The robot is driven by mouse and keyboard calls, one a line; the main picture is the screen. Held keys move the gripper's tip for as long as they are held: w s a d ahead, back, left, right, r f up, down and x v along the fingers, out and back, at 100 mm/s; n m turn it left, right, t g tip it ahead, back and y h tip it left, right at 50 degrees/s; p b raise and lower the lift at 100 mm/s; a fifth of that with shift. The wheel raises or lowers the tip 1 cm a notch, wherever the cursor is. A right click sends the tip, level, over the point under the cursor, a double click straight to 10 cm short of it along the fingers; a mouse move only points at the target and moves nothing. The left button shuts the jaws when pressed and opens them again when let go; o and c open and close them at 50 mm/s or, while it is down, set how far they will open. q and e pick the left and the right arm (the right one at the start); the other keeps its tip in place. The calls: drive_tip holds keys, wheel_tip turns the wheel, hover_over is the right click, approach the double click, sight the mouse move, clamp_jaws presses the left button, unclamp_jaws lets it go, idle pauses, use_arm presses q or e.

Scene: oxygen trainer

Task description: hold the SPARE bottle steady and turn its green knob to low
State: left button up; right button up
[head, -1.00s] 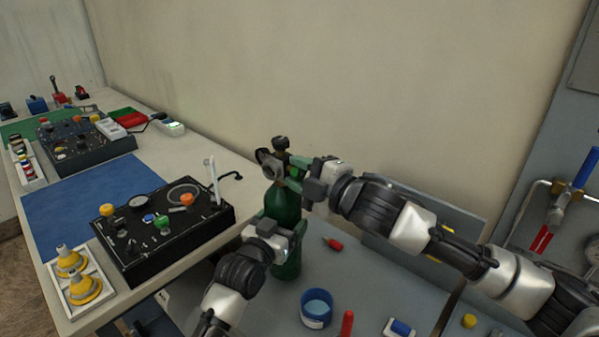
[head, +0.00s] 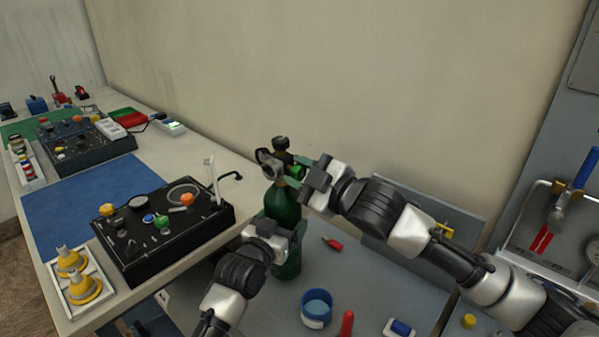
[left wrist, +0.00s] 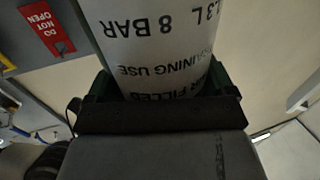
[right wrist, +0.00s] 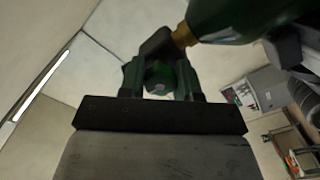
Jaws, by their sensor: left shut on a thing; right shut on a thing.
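The green bottle (head: 283,207) stands upright on the grey surface, with a black knob and regulator at its top. My left gripper (head: 284,232) is shut around its body. In the left wrist view the bottle's white label (left wrist: 160,45), with upside-down print, lies between the left fingers (left wrist: 163,88). Whether it reads SPARE cannot be seen. My right gripper (head: 296,172) is at the regulator, beside the top of the bottle. In the right wrist view its fingers (right wrist: 161,80) are shut on the green knob (right wrist: 159,73). The knob's setting cannot be read.
A blue cup (head: 316,308), a red-handled item (head: 332,243) and a red cylinder (head: 347,323) are on the grey surface near the bottle. A black control box (head: 160,228) stands on the bench at left. The wall is close behind.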

use_arm(q)
drive_tip(key=shift+f, duration=0.1)
use_arm(e)
drive_tip(key=shift+f, duration=0.1)
drive_tip(key=o, duration=0.9)
drive_tip(key=shift+o, duration=0.2)
drive_tip(key=shift+d, duration=0.1)
drive_tip(key=v, duration=1.2)
use_arm(q)
drive_tip(key=o, duration=1.7)
